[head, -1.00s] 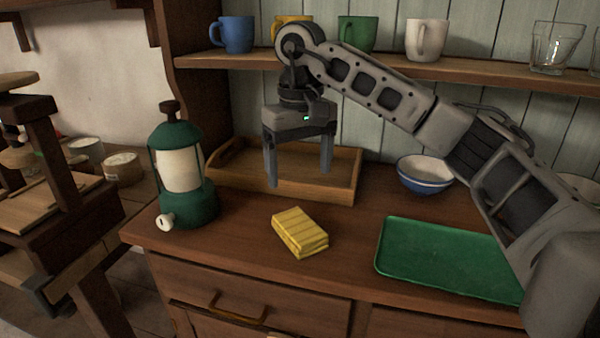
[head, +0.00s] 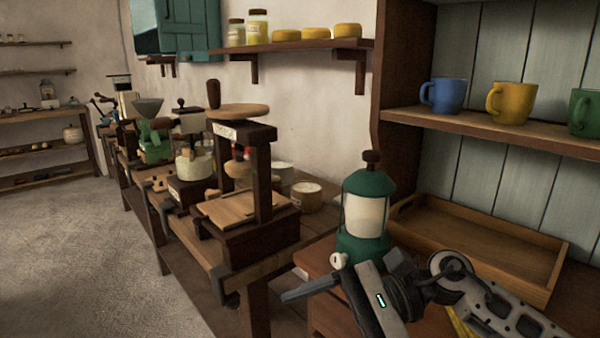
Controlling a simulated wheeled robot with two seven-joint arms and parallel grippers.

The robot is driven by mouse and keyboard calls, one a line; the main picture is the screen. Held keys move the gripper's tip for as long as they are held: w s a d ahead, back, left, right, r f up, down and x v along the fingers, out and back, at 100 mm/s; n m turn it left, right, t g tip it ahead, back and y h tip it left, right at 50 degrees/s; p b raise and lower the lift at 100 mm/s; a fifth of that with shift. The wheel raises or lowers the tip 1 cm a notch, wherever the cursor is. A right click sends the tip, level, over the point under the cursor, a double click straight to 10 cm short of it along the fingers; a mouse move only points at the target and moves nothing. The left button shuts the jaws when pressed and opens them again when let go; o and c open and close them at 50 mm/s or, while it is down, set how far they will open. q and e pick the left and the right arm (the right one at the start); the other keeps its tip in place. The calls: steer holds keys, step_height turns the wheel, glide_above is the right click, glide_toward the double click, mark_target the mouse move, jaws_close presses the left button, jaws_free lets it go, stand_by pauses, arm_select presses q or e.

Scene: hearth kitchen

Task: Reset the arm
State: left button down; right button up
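My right arm comes in from the lower right, low over the wooden counter. Its gripper (head: 305,318) points left, in front of the green lantern (head: 366,216). One finger shows at the upper end of the gripper body, set apart as on an open gripper. The other finger is cut off by the bottom edge. I see nothing held. My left gripper is not in view.
A wooden tray (head: 490,240) lies behind my arm. A bit of a yellow block (head: 462,325) shows beneath the arm. Mugs, including a blue one (head: 443,95), stand on the shelf above. A workbench with a wooden press (head: 250,238) is on the left, beside open floor.

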steer(key=w+d+f+n+t+h+p, duration=0.1)
steer(key=d+f+n+t+h, duration=0.15)
steer(key=n+t, duration=0.95)
steer(key=w+d+f+n+t+h, duration=0.1)
steer(key=d+f+n+t+h, duration=0.2)
steer(key=n+t, duration=0.95)
steer(key=s+d+f+m+g+h, duration=0.3)
steer(key=s+f+m+g, duration=0.2)
steer(key=f, duration=0.3)
steer(key=s+d+f+m+g+h, duration=0.3)
steer(key=s+f+m+g, duration=0.2)
steer(key=s+f+m, duration=0.2)
step_height(320, 180, down, 2)
steer(key=shift+f+g+p, duration=0.2)
steer(key=shift+g+p, duration=0.1)
steer(key=shift+g, duration=0.05)
steer(key=shift+d, duration=0.1)
